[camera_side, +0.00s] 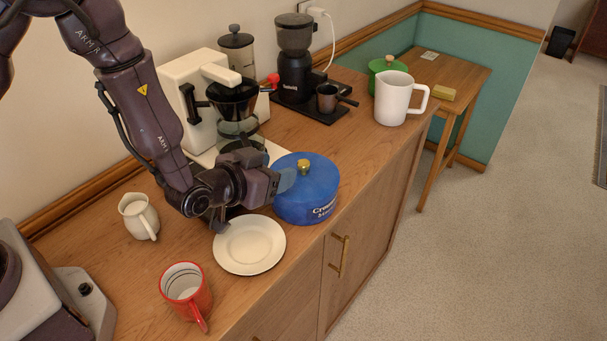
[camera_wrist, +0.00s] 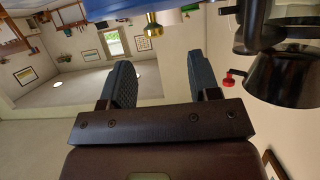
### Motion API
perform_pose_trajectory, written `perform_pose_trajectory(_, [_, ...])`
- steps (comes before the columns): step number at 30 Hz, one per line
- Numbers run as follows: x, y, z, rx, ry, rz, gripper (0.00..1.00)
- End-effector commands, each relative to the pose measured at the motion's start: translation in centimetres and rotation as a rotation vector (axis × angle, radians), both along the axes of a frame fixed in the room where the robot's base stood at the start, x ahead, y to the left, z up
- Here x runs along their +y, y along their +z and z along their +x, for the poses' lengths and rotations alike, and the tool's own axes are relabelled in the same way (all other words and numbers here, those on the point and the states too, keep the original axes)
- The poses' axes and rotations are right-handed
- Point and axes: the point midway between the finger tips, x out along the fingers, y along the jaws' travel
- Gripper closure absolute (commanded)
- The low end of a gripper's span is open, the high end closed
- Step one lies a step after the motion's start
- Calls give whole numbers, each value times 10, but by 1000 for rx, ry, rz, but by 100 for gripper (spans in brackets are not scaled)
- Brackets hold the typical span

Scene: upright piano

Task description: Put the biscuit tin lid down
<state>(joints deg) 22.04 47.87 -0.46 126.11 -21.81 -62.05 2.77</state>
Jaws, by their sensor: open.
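The blue biscuit tin (camera_side: 308,211) stands upright on the wooden cabinet top, right of the white plate. Its blue lid (camera_side: 320,173) sits on it and carries a gold knob (camera_side: 303,166). The knob also shows in the wrist view (camera_wrist: 153,27), below part of a blue surface (camera_wrist: 165,14) at the top edge. My gripper (camera_side: 287,181) is at the tin's left side, near lid height. In the wrist view my gripper (camera_wrist: 160,66) has its two fingers wide apart with nothing between them. The knob is beyond the fingertips, apart from them.
A white plate (camera_side: 249,245) lies below my gripper. A red mug (camera_side: 186,289) and cream jug (camera_side: 139,215) stand left. Behind are a white coffee maker (camera_side: 181,89), black grinder (camera_side: 294,72) and white pitcher (camera_side: 394,98). Bare wood lies between tin and pitcher.

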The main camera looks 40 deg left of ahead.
Motion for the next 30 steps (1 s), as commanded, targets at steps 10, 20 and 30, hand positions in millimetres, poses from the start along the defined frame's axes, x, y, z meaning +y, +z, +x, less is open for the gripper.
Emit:
perform_pose_trajectory(10, [-4,-13,30,0,-1,1,44])
perform_pose_trajectory(20, [-10,-28,66,0,-1,1,44])
perform_pose_trajectory(30, [-10,-29,67,1,-1,1,67])
